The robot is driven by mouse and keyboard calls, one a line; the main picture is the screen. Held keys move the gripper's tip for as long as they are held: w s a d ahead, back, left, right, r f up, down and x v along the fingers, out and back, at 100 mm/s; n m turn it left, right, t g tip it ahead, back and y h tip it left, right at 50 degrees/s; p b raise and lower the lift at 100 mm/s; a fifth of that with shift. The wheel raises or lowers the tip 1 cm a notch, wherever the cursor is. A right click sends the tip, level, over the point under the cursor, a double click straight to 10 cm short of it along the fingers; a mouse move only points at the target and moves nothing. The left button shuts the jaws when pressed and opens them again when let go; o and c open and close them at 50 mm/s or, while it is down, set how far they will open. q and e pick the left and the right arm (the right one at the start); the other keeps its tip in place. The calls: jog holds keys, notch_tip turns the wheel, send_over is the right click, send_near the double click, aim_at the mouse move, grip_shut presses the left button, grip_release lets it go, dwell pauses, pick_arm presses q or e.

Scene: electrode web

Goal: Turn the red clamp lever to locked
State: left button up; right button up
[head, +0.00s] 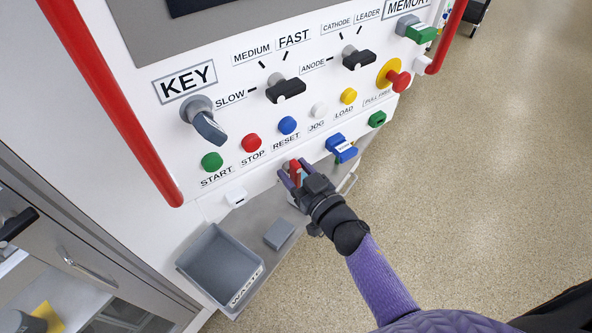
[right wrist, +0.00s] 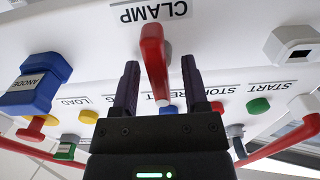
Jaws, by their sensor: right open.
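The red clamp lever (head: 295,172) sits below the row of buttons on the white panel in the head view. In the right wrist view the red lever (right wrist: 154,62) hangs from a grey pivot beside the CLAMP label (right wrist: 152,11). My right gripper (head: 288,178) is at the lever; in the wrist view its two dark fingers (right wrist: 160,78) stand open, one on each side of the lever. A gap shows on both sides, so the fingers look apart from it. My left gripper is not in view.
A blue ANODE block (head: 341,148) sits right of the lever, and a white socket (head: 236,197) left of it. Red handrails (head: 112,100) flank the panel.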

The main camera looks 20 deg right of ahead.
grip_shut()
jog(key=shift+n, duration=0.3)
jog(key=n, duration=0.4)
jog(key=shift+a+b, duration=0.1)
jog(key=shift+b, duration=0.2)
jog(key=n, duration=0.4)
jog(key=shift+a+f+n+b, duration=0.15)
jog(key=shift+n+b, duration=0.15)
jog(key=shift+b, duration=0.1)
jog(key=n+b, duration=0.1)
jog(key=n, duration=0.3)
jog(key=shift+s+f, duration=0.1)
jog(key=shift+f, duration=0.05)
jog(key=shift+a+f+n+b, duration=0.1)
jog(key=shift+n+b, duration=0.55)
jog(key=shift+n, duration=1.85)
